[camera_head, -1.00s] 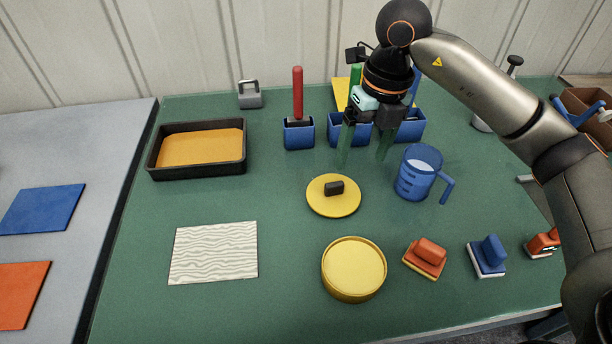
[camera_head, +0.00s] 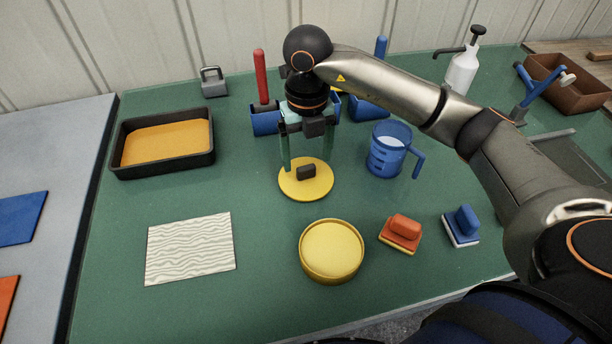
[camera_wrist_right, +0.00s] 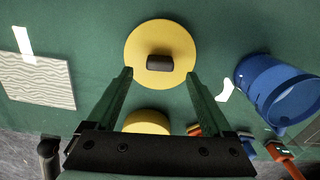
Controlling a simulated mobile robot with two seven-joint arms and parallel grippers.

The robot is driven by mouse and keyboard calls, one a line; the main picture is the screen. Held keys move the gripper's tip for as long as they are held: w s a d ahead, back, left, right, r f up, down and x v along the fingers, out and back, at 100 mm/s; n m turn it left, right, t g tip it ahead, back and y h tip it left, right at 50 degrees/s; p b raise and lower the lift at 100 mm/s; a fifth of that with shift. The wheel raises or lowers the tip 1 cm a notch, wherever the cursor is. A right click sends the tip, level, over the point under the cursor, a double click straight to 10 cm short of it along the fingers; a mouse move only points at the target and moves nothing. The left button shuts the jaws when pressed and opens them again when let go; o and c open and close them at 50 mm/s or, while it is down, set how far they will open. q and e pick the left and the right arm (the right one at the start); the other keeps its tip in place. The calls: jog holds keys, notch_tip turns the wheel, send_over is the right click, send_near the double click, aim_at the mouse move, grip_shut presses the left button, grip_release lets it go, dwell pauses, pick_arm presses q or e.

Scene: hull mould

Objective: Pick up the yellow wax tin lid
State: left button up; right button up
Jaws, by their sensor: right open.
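The yellow wax tin lid (camera_head: 306,184) is a flat disc with a dark block handle (camera_head: 306,172), lying on the green table behind the round yellow tin (camera_head: 331,250). My right gripper (camera_head: 307,166) is open above the lid, its two green fingers pointing down on either side of the handle in the head view. In the right wrist view the lid (camera_wrist_right: 160,35) lies beyond the open fingertips (camera_wrist_right: 160,76), with its handle (camera_wrist_right: 159,63) centred between them. The fingers hold nothing. My left gripper is out of view.
A blue jug (camera_head: 388,150) stands right of the lid. Blue holders (camera_head: 265,122) are behind my right gripper. A black tray (camera_head: 117,158) and a patterned sheet (camera_head: 190,247) are at the left. Red (camera_head: 401,232) and blue (camera_head: 462,226) blocks sit at the right front.

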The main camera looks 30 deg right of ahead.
aim_at(306, 167)
jog(key=shift+w+f, duration=0.2)
jog(key=shift+f, duration=1.7)
grip_shut()
